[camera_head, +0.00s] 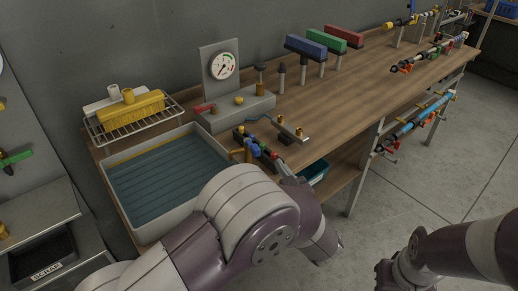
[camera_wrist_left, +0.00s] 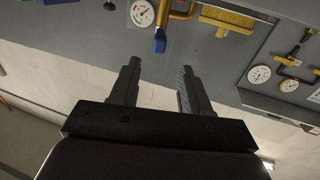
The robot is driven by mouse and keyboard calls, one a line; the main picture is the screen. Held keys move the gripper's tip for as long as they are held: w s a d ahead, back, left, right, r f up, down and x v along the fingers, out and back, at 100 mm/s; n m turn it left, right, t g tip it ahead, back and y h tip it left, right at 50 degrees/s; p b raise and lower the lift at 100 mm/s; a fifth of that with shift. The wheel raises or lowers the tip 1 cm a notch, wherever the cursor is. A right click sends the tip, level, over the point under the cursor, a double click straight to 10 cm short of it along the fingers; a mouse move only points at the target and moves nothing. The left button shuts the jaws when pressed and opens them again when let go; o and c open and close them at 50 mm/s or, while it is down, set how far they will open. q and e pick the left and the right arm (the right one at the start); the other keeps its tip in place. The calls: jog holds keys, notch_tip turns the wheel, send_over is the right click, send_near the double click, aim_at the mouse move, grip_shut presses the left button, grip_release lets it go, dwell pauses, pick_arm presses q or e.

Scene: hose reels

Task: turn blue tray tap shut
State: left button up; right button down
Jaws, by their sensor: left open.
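The tray (camera_head: 115,165), pale-walled with a blue inside, stands at the left end of the bench. At its right side is a small brass tap (camera_head: 238,154) with a blue part (camera_head: 254,150) beside it; the lever's exact angle is too small to tell. My left arm covers the tray's front right corner. My left gripper (camera_head: 285,170) is just right of the tap, partly hidden by my own arm. In the left wrist view its two dark fingers (camera_wrist_left: 155,85) are apart with nothing between them. My right gripper (camera_head: 388,274) is low at the right, its fingers unclear.
A gauge block (camera_head: 250,108) stands behind the tap. A wire rack (camera_head: 140,118) with a yellow item is behind the tray. A teal bin (camera_head: 315,172) is below the bench edge. The left wrist view shows a blue handle (camera_wrist_left: 160,41) on yellow pipe beyond the fingers.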

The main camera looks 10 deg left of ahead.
aim_at(253, 145)
pick_arm(q)
jog(key=x, duration=1.1)
jog(key=shift+w+p, duration=0.1)
jog(key=shift+p, duration=0.25)
jog(key=shift+a, duration=0.1)
grip_shut()
